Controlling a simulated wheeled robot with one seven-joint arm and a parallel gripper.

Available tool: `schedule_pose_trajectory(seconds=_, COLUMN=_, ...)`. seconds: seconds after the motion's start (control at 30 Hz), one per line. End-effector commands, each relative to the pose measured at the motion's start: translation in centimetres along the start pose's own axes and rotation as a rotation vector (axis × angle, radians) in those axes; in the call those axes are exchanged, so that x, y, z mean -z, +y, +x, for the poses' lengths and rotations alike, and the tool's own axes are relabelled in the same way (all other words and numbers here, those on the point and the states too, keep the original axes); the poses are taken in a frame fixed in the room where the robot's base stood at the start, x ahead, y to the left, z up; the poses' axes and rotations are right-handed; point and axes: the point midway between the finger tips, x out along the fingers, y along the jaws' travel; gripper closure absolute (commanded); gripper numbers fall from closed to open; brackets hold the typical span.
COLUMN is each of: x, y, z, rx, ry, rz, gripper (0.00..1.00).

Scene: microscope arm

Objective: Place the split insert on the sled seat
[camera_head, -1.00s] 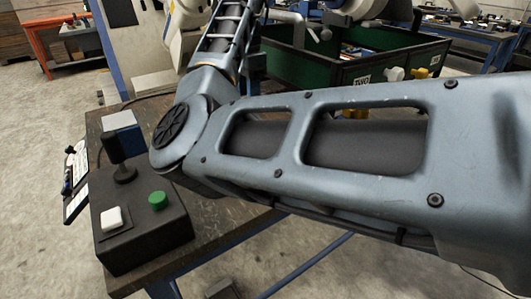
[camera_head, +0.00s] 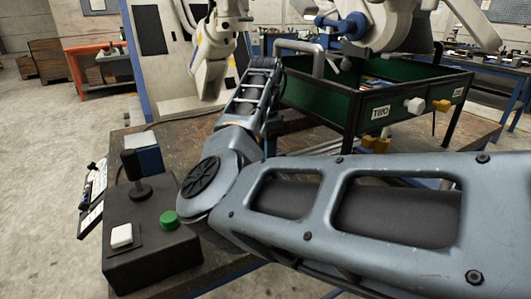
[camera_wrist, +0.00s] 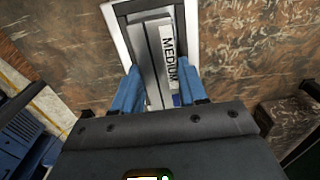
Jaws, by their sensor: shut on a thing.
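In the wrist view, my gripper (camera_wrist: 160,84) has two blue fingers on either side of a long grey piece, apparently the split insert (camera_wrist: 154,68), and is shut on it. The piece has a lengthwise dark line and a white label reading "MEDIUM". A white-edged rectangular frame (camera_wrist: 112,22) surrounds its far part; I cannot tell whether this is the sled seat or whether the piece touches it. The near end is hidden by my gripper body. In the head view my gripper is not discernible.
In the head view, a black control box (camera_head: 150,245) with a joystick and buttons stands on the worn workbench (camera_head: 312,133). A green-walled bin (camera_head: 400,92) stands at the back right. A white machine arm (camera_head: 213,55) hangs behind the bench. My arm covers the lower right.

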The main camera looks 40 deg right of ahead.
Motion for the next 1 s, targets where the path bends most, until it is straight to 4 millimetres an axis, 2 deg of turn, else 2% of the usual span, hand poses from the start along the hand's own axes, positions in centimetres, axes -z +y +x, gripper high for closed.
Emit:
schedule_pose_trajectory(seconds=0.4, x=0.03, y=-0.03, z=0.61, rx=0.002, ry=0.002, rz=0.000, gripper=1.00)
schedule_pose_trajectory(seconds=0.43, x=0.03, y=0.01, z=0.80, rx=0.000, ry=0.002, rz=0.000, gripper=0.57)
schedule_pose_trajectory(seconds=0.7, x=0.03, y=0.00, z=0.76, rx=0.001, ry=0.001, rz=0.000, gripper=0.32)
schedule_pose_trajectory(seconds=1.0, x=0.01, y=-0.04, z=0.34, rx=0.002, ry=0.001, rz=0.000, gripper=0.32)
